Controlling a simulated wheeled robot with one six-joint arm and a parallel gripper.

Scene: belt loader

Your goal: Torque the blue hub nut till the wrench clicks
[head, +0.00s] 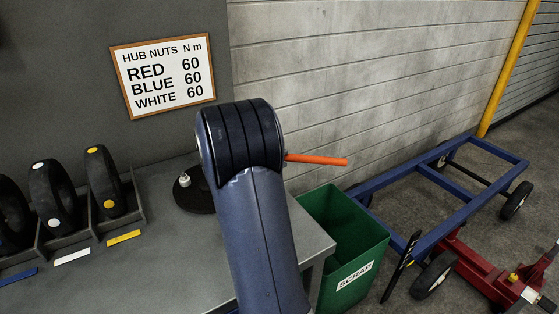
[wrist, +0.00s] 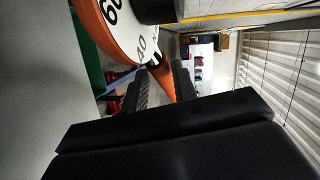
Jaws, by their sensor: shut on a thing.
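The torque wrench's orange handle (head: 318,160) sticks out to the right from behind my arm in the head view. In the wrist view its orange body carries a white dial (wrist: 125,30) marked 60 and 40, with a thin bluish line near the 40. My gripper (wrist: 160,88) is shut on the orange handle (wrist: 162,80) beside the dial. In the head view my own arm hides the gripper and most of the wrench. A dark cylinder (wrist: 160,10) sits over the dial. I cannot make out the blue hub nut in either view.
A sign (head: 163,76) reads BLUE 60. Several wheels (head: 104,182) stand in a rack on the grey bench, left. A dark round base (head: 190,198) is behind my arm. A green scrap bin (head: 352,240), blue cart frame (head: 470,205) and red jack (head: 470,268) are right.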

